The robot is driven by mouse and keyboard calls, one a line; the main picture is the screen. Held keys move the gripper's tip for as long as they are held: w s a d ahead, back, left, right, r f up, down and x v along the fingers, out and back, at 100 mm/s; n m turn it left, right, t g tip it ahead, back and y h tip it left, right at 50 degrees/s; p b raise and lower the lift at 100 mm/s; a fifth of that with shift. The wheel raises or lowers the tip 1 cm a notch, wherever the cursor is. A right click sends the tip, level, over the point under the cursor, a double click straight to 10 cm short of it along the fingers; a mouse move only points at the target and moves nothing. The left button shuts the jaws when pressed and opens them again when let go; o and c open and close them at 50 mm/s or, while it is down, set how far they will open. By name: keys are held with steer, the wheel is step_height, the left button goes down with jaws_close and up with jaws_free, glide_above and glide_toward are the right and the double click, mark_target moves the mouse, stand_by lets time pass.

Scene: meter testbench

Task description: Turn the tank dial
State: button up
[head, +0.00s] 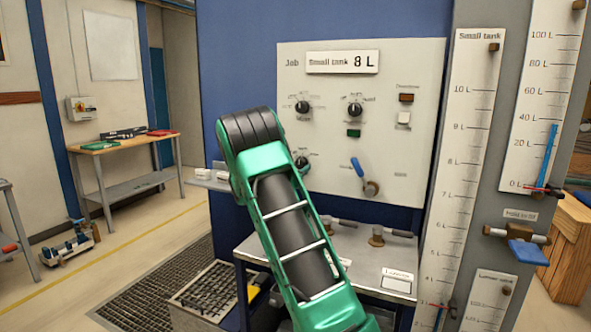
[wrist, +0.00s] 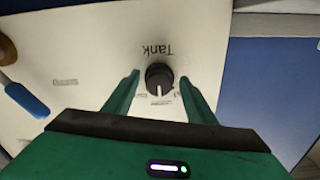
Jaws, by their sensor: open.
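The tank dial (wrist: 159,79) is a round black knob with a white pointer line, on a pale panel (wrist: 75,60). In the wrist view the word "Tank" appears upside down above it, and the pointer line points down in the picture. My gripper (wrist: 160,76) is open, with one green finger on each side of the dial and a visible gap on both sides. I cannot tell how deep the fingertips reach around it. In the head view the dial (head: 301,162) is at the panel's lower left, partly hidden by my arm and gripper.
Two more black knobs (head: 302,107) (head: 355,110) sit higher on the panel. A blue-handled lever (head: 359,168) is right of the tank dial. The display (head: 342,62) reads "Small tank 8 L". A metal bench (head: 385,255) stands below, with tall level scales (head: 462,160) at right.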

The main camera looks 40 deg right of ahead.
steer(key=shift+w+d, duration=0.15)
steer(key=shift+d, duration=0.15)
steer(key=c, duration=1)
steer(key=shift+a, duration=0.1)
steer(key=shift+c, duration=0.2)
